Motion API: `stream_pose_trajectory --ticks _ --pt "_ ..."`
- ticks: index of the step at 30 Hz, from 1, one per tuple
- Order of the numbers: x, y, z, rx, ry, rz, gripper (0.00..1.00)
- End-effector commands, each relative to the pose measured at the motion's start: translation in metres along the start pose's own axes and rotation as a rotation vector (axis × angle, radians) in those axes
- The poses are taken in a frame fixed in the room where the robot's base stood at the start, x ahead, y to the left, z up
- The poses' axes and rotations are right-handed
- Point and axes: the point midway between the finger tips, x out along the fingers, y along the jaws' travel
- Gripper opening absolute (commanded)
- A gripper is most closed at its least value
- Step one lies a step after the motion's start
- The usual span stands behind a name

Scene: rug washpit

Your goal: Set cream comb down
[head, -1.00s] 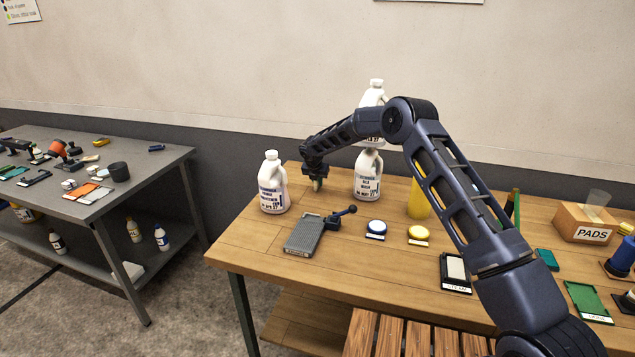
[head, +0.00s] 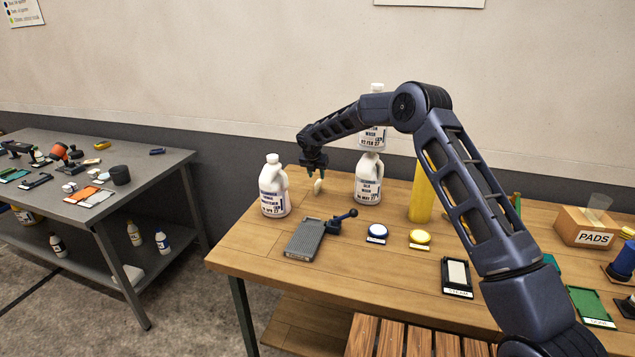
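The cream comb (head: 318,187) is a small pale oval shape at the back left of the wooden table, between two white jugs. My gripper (head: 314,169) is just above it, pointing down. Its fingers look spread, and a small gap seems to show between them and the comb. The comb seems to rest on the table (head: 275,244), though its exact contact is too small to make out.
A white jug (head: 274,188) stands left of the comb and another (head: 368,180) right of it. A yellow cylinder (head: 421,196) stands farther right.

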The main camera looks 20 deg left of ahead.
Motion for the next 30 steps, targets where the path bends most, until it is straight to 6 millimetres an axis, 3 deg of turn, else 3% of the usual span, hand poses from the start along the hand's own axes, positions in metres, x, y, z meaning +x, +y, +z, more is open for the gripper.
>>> stream_pose_trajectory --ticks 3,9,26,30 --pt "-0.020 0.000 0.000 0.000 -0.001 0.000 0.38" --pt "-0.039 -0.001 0.000 0.000 0.000 -0.001 0.38" --pt "-0.044 -0.001 0.001 0.004 0.000 -0.001 0.38" --pt "-0.063 -0.013 0.009 0.068 0.003 0.002 0.38"
